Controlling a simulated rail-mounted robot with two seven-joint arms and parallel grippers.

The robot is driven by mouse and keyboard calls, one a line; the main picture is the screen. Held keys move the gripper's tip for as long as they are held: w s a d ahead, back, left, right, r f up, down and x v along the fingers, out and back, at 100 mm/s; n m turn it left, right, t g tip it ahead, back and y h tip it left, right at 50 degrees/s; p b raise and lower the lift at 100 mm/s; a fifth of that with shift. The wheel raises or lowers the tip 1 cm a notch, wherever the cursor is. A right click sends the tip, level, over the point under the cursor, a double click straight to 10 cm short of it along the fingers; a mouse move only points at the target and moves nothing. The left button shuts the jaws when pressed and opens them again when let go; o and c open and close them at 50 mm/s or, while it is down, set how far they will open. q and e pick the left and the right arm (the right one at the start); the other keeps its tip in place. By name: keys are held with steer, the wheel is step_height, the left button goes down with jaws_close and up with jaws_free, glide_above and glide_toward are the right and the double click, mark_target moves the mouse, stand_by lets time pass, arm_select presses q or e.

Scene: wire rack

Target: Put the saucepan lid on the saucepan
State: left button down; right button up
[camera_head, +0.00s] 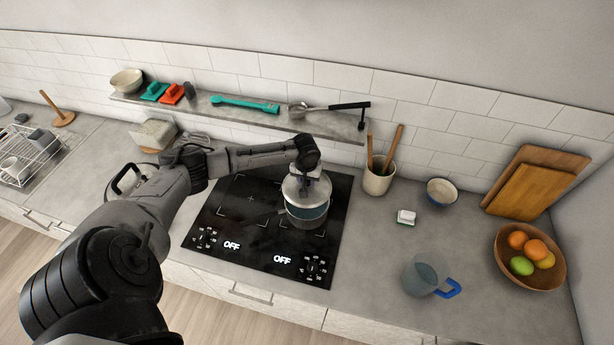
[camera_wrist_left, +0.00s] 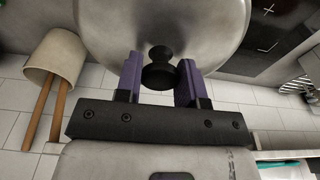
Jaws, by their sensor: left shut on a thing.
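The saucepan (camera_head: 307,214) stands on the right part of the black hob, its dark handle pointing left. The metal saucepan lid (camera_head: 296,190) is over the pan's opening and looks set a little toward the wall. I cannot tell whether it touches the rim. My left gripper (camera_head: 307,174) is above the lid. In the left wrist view, the purple fingers of my left gripper (camera_wrist_left: 160,70) are on either side of the black knob of the lid (camera_wrist_left: 160,30). My right gripper is not in view.
A utensil crock (camera_head: 378,181) stands right of the hob (camera_head: 235,225). A wall shelf (camera_head: 335,128) with utensils runs behind it. A sponge (camera_head: 405,217), a bowl (camera_head: 441,191), a clear jug (camera_head: 420,279) and a fruit bowl (camera_head: 506,268) are farther right.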

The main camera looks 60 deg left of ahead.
arm_select(q)
steer(key=shift+f+b, duration=1.05)
steer(key=shift+f, duration=1.95)
steer(key=shift+p, duration=0.35)
steer(key=shift+f+p, duration=0.1)
steer(key=shift+p, duration=0.2)
steer(key=shift+f, duration=0.3)
steer(key=shift+f, duration=0.25)
steer(key=shift+f, duration=0.35)
stand_by(0.5)
steer(key=shift+f, duration=0.15)
stand_by(0.5)
